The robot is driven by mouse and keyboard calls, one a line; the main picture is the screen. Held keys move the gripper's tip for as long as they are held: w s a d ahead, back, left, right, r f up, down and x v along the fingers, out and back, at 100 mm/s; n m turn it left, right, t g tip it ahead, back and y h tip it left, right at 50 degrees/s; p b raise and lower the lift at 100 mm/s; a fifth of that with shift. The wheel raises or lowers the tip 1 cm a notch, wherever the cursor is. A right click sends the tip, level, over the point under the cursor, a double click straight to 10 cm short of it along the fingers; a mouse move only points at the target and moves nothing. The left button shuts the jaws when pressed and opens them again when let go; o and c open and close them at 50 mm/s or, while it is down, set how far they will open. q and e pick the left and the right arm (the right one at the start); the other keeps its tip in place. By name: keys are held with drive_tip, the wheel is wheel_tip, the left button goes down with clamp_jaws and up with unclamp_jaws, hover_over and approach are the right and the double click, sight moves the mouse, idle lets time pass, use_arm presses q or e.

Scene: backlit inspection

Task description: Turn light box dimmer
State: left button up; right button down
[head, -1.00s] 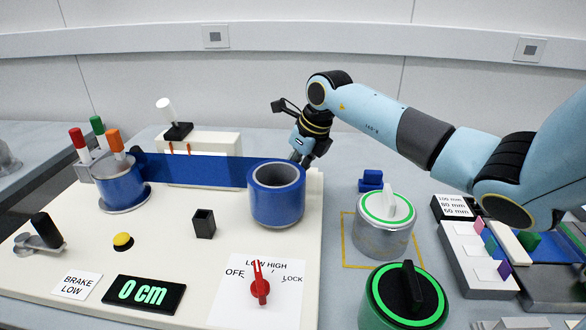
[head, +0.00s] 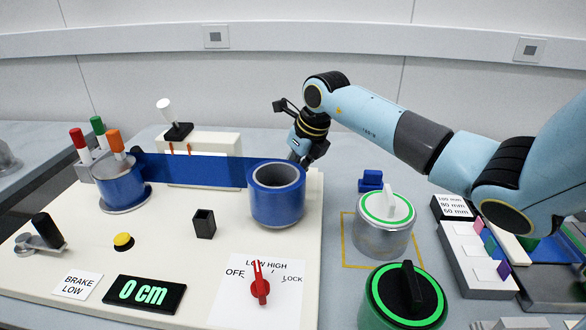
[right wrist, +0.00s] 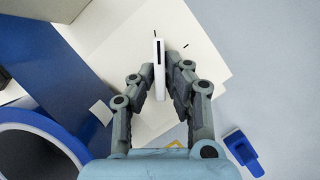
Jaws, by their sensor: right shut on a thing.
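In the right wrist view a thin white dimmer knob (right wrist: 159,58) with a black line on it stands over a pale label plate (right wrist: 205,62) with small black tick marks. My right gripper (right wrist: 160,78) is shut on this knob, one finger on each side. In the head view my right gripper (head: 299,157) points down behind the blue roll (head: 278,194), near the board's back right corner; the knob is hidden there. A white box (head: 222,142), likely the light box, stands behind the blue film (head: 195,170). My left gripper is not in view.
A red rotary switch (head: 260,290) and a "0 cm" display (head: 144,294) are at the board's front. A silver canister (head: 382,238) and a green-rimmed canister (head: 403,300) stand right of it. A small blue block (head: 371,180) lies near my right gripper.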

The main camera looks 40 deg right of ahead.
drive_tip(key=shift+a+m+h, duration=0.15)
drive_tip(key=shift+m+h, duration=0.35)
drive_tip(key=shift+m, duration=0.7)
drive_tip(key=shift+f+m+h, duration=0.1)
drive_tip(key=shift+m+h, duration=0.2)
drive_tip(key=shift+m, duration=0.4)
drive_tip(key=m+b, duration=0.1)
drive_tip(key=b, duration=0.3)
drive_tip(key=shift+w+f+m+h+b, duration=0.1)
drive_tip(key=shift+f+m+h+b, duration=0.05)
drive_tip(key=shift+m+h+b, duration=0.2)
drive_tip(key=shift+a+r+m+b, duration=0.1)
drive_tip(key=shift+r+m+b, duration=0.2)
drive_tip(key=shift+b, duration=0.55)
drive_tip(key=shift+g, duration=0.3)
drive_tip(key=c, duration=1.4)
unclamp_jaws()
drive_tip(key=v, duration=1.2)
